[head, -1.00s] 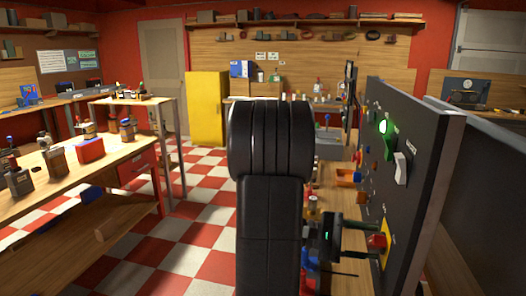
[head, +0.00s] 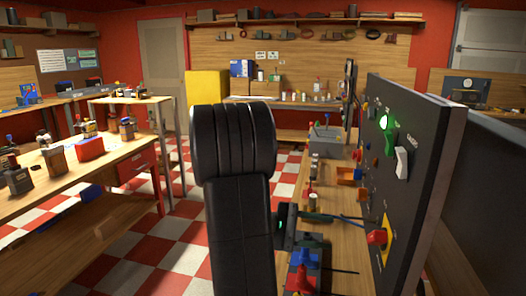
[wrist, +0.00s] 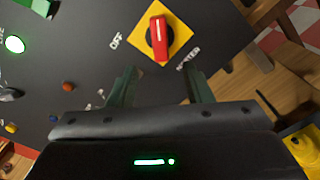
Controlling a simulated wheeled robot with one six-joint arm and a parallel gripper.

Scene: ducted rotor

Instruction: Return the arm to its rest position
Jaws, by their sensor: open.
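My arm stands upright in the middle of the head view, its black links hiding part of the room behind. My gripper (wrist: 160,86) is open and empty in the wrist view, its two dark green fingers spread apart. Ahead of it on the dark panel is a red switch handle (wrist: 159,38) on a yellow diamond plate, with an OFF label beside it. Nothing is between the fingers. In the head view the gripper is left of the panel (head: 436,170) and partly hidden by my arm. The red handle (head: 377,237) stands out from the panel there.
The panel carries a lit green lamp (head: 384,121), a green switch (head: 390,143) and a white switch (head: 402,163). Red and blue items (head: 301,272) lie on the bench under my gripper. A cluttered workbench (head: 120,160) is at left. The checkered floor (head: 160,255) between is clear.

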